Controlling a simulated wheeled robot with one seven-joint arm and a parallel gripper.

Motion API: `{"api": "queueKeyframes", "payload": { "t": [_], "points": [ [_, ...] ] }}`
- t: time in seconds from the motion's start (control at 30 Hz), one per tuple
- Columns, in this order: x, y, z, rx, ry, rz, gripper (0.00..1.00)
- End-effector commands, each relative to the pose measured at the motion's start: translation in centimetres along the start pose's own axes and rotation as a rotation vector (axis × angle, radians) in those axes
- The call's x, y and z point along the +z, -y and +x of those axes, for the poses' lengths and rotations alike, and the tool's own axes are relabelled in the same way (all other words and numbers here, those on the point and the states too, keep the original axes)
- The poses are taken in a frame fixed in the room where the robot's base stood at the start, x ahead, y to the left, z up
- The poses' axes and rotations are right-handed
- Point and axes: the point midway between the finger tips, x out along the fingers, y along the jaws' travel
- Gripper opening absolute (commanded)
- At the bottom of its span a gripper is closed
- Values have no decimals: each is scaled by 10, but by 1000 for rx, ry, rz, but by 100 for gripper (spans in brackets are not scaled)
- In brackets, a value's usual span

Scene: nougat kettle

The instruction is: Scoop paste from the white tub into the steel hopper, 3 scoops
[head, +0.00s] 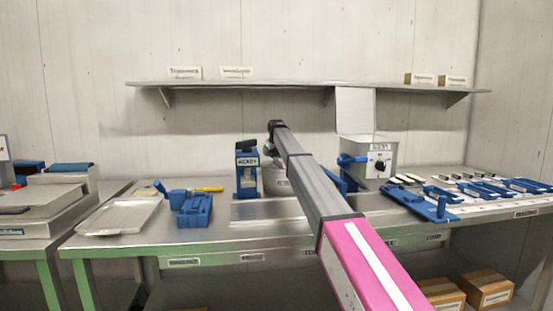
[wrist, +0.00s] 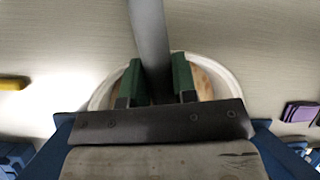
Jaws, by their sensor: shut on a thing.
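My gripper (wrist: 156,80) shows in the wrist view as two green fingers shut on a grey handle (wrist: 149,30), taken to be the scoop's. The handle runs to the top edge; whether the scoop carries paste is hidden. Below it lies the round white tub (wrist: 98,98), with tan paste (wrist: 205,88) inside. In the head view my arm covers most of the tub's place, and the gripper's fingers cannot be made out. A steel box (head: 380,146) with a raised lid and a dial stands right of my arm; I cannot tell whether it is the hopper.
A blue stand (head: 246,172) with a label is left of my arm. A flat tray (head: 120,216) and blue blocks (head: 195,210) lie further left. Several blue tools (head: 425,205) cover the right bench. A shelf (head: 240,84) spans the wall above.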

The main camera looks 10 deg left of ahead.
Motion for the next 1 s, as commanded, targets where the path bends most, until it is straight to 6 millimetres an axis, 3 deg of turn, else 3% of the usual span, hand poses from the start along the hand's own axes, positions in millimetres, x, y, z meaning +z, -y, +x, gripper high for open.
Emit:
{"api": "queueKeyframes", "payload": {
  "t": [0.4,1.0],
  "points": [
    [27,6,-19,5,-87,-16,0],
    [52,14,-54,9,-130,-24,0]
  ]
}}
